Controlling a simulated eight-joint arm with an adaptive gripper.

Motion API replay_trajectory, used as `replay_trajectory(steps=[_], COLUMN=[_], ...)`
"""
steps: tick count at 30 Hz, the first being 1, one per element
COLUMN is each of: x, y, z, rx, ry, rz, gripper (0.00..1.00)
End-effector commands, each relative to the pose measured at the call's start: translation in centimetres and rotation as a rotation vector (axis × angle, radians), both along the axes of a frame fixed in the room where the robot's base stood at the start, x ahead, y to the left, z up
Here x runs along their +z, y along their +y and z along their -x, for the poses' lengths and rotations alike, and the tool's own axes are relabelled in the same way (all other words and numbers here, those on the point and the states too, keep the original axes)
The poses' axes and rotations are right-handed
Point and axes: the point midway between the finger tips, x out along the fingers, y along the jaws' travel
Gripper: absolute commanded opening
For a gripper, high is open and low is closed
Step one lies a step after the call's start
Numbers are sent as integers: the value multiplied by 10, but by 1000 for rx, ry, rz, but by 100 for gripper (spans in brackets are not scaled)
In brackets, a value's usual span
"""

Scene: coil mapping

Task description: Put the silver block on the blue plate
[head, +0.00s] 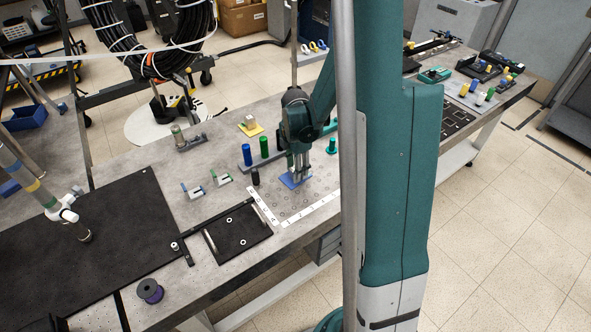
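The blue plate (288,182) lies flat on the grey table, partly covered by my gripper. My gripper (298,174) points down right over the plate, with its fingertips close to it. I cannot tell at this size whether the fingers are open, shut or holding something. I cannot make out the silver block for sure; it may be hidden at the fingers. A tan block (250,121) stands on a yellow plate (252,130) farther back on the table.
A blue cylinder (247,154) and a green cylinder (264,147) stand upright just left of my gripper. A white marked strip (310,212) runs along the front. A black tray (238,236) with handles lies front left.

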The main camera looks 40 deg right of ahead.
Motion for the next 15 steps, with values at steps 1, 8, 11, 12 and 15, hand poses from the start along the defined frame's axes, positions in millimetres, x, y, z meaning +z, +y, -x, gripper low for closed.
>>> replay_trajectory(steps=[1, 8, 11, 12, 15], x=[2, 18, 29, 34, 47], y=[0, 0, 0, 0, 0], z=[0, 0, 0, 1, 0], rx=[0, 0, 0, 0, 0], ry=[0, 0, 0, 0, 0], rz=[0, 0, 0, 0, 0], gripper=[35, 35, 35, 35, 35])
